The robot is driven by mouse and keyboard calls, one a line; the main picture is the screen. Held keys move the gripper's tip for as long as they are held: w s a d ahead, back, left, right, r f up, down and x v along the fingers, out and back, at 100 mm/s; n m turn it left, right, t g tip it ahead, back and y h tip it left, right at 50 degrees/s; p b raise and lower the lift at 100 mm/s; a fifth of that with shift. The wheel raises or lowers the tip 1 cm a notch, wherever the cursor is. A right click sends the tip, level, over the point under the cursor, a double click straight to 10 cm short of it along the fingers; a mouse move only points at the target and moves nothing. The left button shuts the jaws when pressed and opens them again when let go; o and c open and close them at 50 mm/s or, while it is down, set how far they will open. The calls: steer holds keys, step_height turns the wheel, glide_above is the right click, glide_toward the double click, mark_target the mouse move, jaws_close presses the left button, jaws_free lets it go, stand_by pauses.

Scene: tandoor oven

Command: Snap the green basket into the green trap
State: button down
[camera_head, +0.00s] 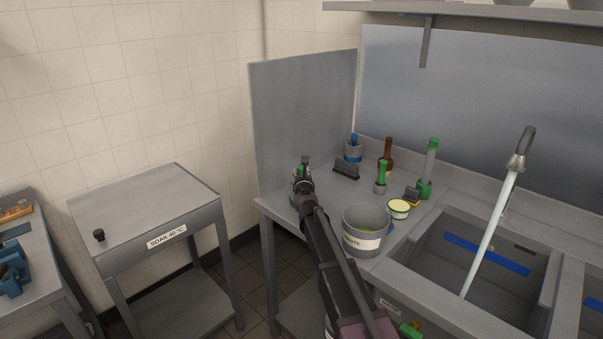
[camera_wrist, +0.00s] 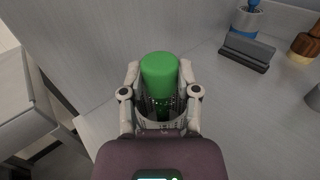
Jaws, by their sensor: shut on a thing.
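My gripper (camera_wrist: 161,98) is shut on a green piece (camera_wrist: 159,74) with a rounded solid top and a dark green, perforated-looking lower part, likely the green basket. A pale grey ring or cup (camera_wrist: 160,125) surrounds its lower end; I cannot tell whether the piece is seated in it. In the head view my gripper (camera_head: 303,180) is at the counter's left end, with a bit of green beside it, mostly hidden. I cannot tell for sure which thing is the green trap. A clear tube with a green cap (camera_head: 432,147) stands in a green base (camera_head: 424,190) farther right.
A waste bucket (camera_head: 365,240) stands close to my arm. A metal panel (camera_head: 305,115) borders the counter. A sink (camera_head: 480,260) with running water lies right.

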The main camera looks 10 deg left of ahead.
steer(key=shift+f+b, duration=1.2)
steer(key=shift+f, duration=0.05)
steer(key=shift+c, duration=1.3)
jaws_free()
steer(key=shift+s, duration=0.1)
steer(key=s+d, duration=0.1)
steer(key=s, duration=0.6)
steer(key=shift+s+d, duration=0.2)
steer(key=shift+s, duration=0.15)
steer(key=shift+r, duration=0.15)
